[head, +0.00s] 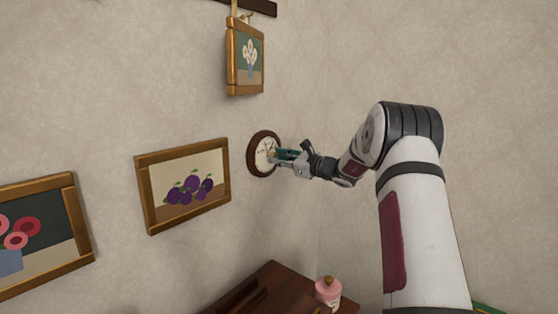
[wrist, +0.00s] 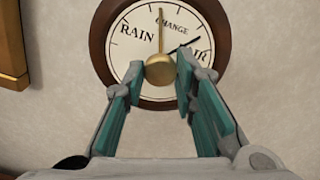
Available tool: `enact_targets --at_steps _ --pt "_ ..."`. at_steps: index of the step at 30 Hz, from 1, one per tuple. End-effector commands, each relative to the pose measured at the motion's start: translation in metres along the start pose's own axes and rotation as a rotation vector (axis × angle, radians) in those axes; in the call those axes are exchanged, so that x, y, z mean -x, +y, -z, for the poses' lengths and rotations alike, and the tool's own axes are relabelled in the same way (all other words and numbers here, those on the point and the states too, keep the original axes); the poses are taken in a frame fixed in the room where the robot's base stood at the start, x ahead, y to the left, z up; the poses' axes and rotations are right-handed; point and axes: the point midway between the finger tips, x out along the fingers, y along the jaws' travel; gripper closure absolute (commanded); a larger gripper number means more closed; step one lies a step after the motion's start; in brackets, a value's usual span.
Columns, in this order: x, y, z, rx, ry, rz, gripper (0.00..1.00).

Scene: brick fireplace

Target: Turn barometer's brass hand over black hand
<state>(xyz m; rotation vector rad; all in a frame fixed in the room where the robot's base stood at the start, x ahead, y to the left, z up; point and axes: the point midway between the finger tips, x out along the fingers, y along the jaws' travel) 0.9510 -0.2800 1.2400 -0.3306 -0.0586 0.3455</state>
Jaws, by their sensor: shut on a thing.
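The round barometer, with a dark brown wooden rim (head: 251,152), hangs on the wall; its cream dial (wrist: 128,58) faces me in the wrist view. The black hand (wrist: 187,46) points up and right, just above the partly covered word at right, of which "IR" shows. A round brass knob (wrist: 159,72) sits at the dial's centre. My gripper (wrist: 157,67) has its teal fingers either side of the knob, shut on it. In the head view my gripper (head: 278,156) is at the dial.
A plum picture (head: 184,187) hangs left of the barometer and a white-flower picture (head: 246,57) above it. A flower picture (head: 42,238) is at far left. A dark wooden surface (head: 270,280) below bears a pink bottle (head: 328,292). Bare wall lies right.

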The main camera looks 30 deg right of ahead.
Motion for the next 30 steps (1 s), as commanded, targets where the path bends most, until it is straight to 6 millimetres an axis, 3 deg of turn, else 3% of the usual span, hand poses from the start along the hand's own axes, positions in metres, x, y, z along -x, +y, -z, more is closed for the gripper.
enact_targets --at_steps 30 --pt "0.0009 -0.0010 -0.0002 -0.897 0.000 0.002 1.00"
